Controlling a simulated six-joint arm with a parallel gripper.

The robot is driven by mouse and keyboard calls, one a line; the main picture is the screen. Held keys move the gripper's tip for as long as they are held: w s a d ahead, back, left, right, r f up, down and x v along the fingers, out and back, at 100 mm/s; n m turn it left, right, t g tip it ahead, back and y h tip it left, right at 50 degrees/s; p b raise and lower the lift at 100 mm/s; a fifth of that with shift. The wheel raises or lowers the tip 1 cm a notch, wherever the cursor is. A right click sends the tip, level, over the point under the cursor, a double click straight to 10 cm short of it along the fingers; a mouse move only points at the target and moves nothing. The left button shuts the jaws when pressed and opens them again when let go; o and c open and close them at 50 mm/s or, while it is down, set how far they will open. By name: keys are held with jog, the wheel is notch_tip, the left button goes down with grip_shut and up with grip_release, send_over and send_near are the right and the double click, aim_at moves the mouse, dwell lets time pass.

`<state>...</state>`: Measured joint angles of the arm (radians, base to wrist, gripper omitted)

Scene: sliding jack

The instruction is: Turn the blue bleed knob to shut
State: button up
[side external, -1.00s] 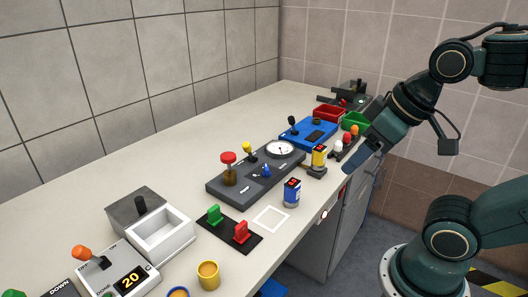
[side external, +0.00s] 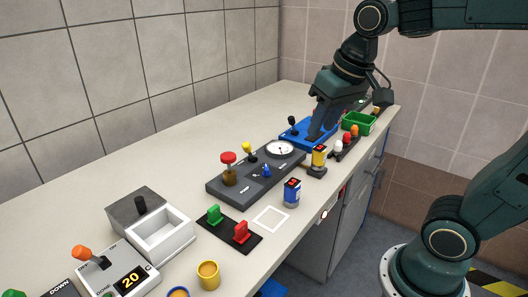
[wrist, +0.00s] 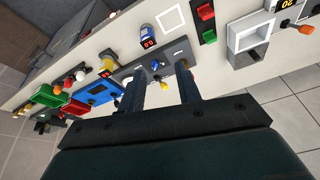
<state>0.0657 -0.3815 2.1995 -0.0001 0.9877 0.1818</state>
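The blue bleed knob (side external: 266,171) sits on a dark grey panel (side external: 215,187), in front of a round white gauge (side external: 279,148). In the wrist view the knob (wrist: 156,65) shows small, beyond and between my fingertips. My gripper (side external: 319,135) is above the bench, over the blue panel and to the right of the knob in the side view. In the wrist view its two fingers (wrist: 160,72) are apart with nothing held. The knob's exact angle is too small to tell.
A red-topped plunger (side external: 228,160) and a yellow-topped lever (side external: 247,148) rise from the same grey panel. A yellow can (side external: 319,155) and a blue-and-white can (side external: 292,191) stand near the front edge. The bench behind the panels is clear.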

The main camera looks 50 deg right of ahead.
jog(key=w+d+f+m+g, duration=0.2)
jog(key=w+d+m, duration=0.1)
jog(key=w, duration=0.8)
jog(key=m+g, duration=0.2)
jog(key=m, duration=0.1)
send_over(266, 167)
notch_tip(266, 167, down, 6)
jog(key=f, duration=0.1)
jog(key=shift+r, duration=0.25)
notch_tip(266, 167, down, 14)
jog(key=shift+r, duration=0.1)
jog(key=shift+c, duration=0.4)
grip_shut()
